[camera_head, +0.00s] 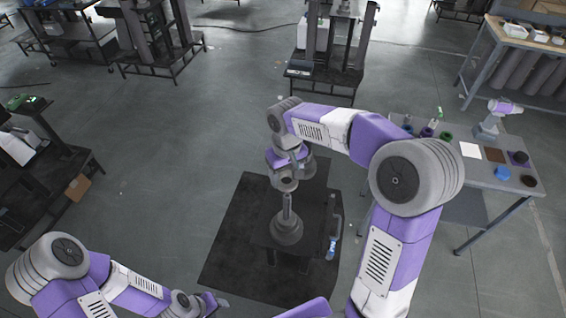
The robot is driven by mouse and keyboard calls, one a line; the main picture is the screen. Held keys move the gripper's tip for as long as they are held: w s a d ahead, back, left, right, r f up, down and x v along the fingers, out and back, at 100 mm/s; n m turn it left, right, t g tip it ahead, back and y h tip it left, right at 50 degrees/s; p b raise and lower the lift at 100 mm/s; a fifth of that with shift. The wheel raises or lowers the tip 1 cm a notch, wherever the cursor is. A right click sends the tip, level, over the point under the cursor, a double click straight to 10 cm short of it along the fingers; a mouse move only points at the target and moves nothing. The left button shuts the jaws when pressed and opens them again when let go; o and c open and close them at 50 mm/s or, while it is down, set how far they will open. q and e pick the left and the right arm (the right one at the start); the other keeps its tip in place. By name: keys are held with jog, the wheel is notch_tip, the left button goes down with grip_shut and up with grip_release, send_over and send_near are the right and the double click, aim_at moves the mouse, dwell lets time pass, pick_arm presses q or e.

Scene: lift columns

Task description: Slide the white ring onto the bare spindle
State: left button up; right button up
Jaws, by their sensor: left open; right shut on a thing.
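A bare spindle (287,205) stands upright on a round grey base (286,229), on a small dark stand in the middle of the head view. My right gripper (291,162) is just above the spindle, its fingers partly hidden by the wrist. It is shut on a pale ring (285,184), which looks greyish in this light. The ring appears just over the spindle's top; I cannot tell whether the tip has entered its hole. My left gripper (214,302) is low at the bottom edge, open and empty, away from the spindle.
A slim dark item with a blue-and-white end (331,247) is at the stand's right side. A dark mat (225,265) lies beneath. A grey table (470,178) at right carries several small items.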

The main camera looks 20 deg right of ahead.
jog(key=shift+s+f+b, duration=0.3)
jog(key=shift+f+b, duration=0.15)
jog(key=shift+f, duration=0.1)
notch_tip(320, 180, down, 3)
jog(key=shift+w+f+b, duration=0.1)
jog(key=shift+f+b, duration=0.05)
jog(key=shift+b, duration=1.1)
jog(key=shift+f, duration=0.15)
jog(key=shift+s, duration=0.2)
jog(key=shift+f, duration=0.1)
